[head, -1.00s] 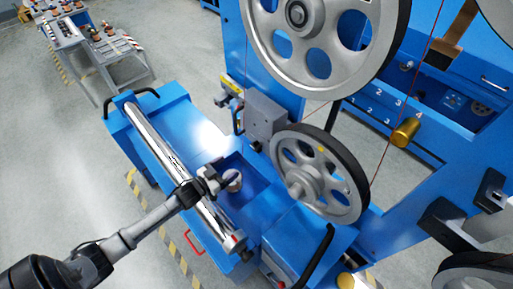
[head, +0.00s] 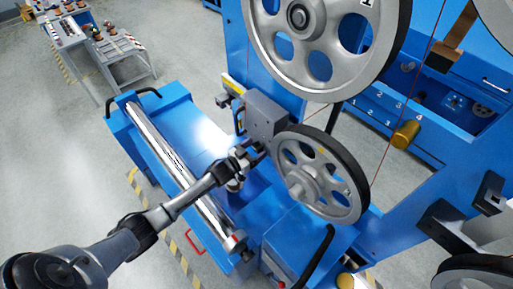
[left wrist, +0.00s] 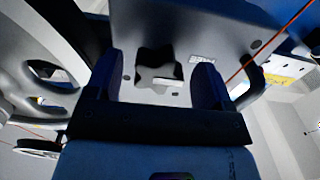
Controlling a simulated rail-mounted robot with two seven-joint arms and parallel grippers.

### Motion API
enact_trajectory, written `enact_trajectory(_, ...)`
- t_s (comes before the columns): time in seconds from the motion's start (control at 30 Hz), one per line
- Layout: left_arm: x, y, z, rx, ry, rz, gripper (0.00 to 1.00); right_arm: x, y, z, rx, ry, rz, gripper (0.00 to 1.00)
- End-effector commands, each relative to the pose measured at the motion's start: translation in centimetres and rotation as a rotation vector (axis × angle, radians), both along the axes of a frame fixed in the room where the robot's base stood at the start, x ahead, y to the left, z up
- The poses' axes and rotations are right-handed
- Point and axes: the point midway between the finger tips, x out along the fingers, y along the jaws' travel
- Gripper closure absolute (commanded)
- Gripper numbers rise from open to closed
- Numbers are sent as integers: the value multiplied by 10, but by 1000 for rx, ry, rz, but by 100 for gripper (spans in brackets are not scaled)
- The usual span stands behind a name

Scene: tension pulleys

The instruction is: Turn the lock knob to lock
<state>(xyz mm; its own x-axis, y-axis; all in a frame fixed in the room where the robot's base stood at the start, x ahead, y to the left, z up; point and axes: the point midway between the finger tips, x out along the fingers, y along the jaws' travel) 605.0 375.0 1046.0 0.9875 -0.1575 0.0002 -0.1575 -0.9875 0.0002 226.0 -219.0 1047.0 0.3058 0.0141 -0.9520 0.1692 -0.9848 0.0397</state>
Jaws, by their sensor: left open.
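The lock knob (left wrist: 157,68) appears in the left wrist view as a dark, lobed knob with a pale bar on it, set against a grey surface. My left gripper (left wrist: 156,82) is open, with one dark blue finger on each side of the knob; I cannot tell whether either finger touches it. In the head view, my left gripper (head: 249,152) is just below the grey housing (head: 266,115) beside the lower pulley (head: 318,175). The knob cannot be made out in that view. My right gripper is out of view.
A large upper pulley (head: 325,45) stands above the housing. A thin red cord (head: 398,125) runs down right of the pulleys. Open floor (head: 60,185) lies to the left.

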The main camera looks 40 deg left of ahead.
Motion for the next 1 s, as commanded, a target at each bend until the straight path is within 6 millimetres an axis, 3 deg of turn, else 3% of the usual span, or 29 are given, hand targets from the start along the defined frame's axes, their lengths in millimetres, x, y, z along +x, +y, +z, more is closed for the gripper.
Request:
enact_trajectory(0.53,11,-2,0,0,0,0,26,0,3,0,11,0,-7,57)
enact_trajectory(1.0,10,-2,0,0,0,0,71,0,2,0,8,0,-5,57)
